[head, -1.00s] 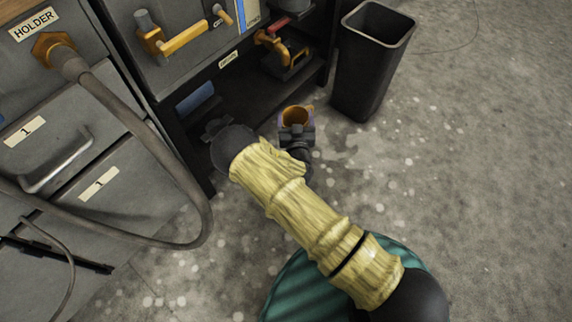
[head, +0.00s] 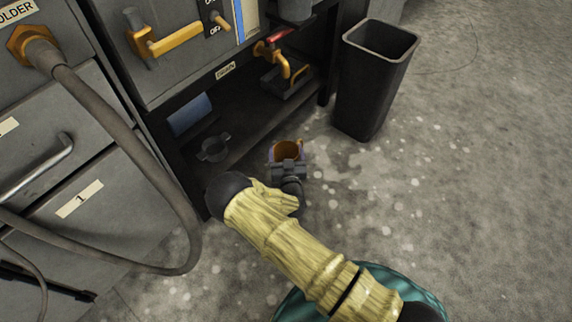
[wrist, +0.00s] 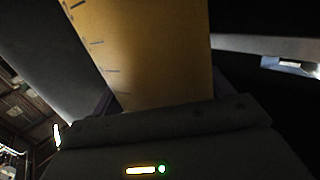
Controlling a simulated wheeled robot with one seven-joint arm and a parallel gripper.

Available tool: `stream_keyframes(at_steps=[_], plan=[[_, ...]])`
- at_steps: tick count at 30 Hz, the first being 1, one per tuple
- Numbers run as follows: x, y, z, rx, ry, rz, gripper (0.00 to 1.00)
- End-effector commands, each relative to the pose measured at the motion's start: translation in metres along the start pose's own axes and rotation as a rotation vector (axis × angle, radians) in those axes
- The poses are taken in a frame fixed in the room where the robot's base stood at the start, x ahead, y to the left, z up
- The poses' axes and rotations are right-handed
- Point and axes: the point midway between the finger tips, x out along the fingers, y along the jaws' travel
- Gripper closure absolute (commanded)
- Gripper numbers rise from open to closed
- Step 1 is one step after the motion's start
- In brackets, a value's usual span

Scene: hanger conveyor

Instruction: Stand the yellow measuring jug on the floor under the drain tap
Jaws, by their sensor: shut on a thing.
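The yellow measuring jug (head: 287,149) is low over the floor in front of the open lower shelf in the head view, its open top facing up. My gripper (head: 288,168) is shut on it, on the near side. In the wrist view the jug (wrist: 150,50) fills the upper middle as a yellow-orange wall with dark measuring marks. The drain tap (head: 287,62), orange with a red handle, sticks out above the shelf, up from the jug in the picture. The jug is apart from the tap. I cannot tell whether the jug's base touches the floor.
A black bin (head: 372,85) stands on the floor right of the shelf. A grey hose (head: 150,170) loops down at the left by the drawers. A dark ring-shaped holder (head: 212,149) is at the shelf's left. Speckled floor is clear at right.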

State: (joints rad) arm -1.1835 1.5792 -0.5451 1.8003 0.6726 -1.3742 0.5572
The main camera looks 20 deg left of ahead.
Motion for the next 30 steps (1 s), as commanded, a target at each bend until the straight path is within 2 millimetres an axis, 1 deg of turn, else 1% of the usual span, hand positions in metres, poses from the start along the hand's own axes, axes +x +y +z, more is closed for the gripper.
stream_keyframes(at_steps=[1, 11, 14, 18, 21, 30], plan=[[0.001, 0.000, 0.004, 0.000, 0.002, 0.000, 0.59], [0.000, 0.000, 0.004, 0.001, 0.002, 0.000, 0.59], [0.000, 0.000, 0.013, 0.000, 0.001, -0.001, 0.59], [0.000, -0.001, 0.033, -0.001, 0.001, -0.002, 0.59], [0.000, -0.001, 0.041, 0.000, 0.002, -0.002, 0.59], [0.001, 0.000, 0.040, 0.001, 0.002, 0.000, 0.59]])
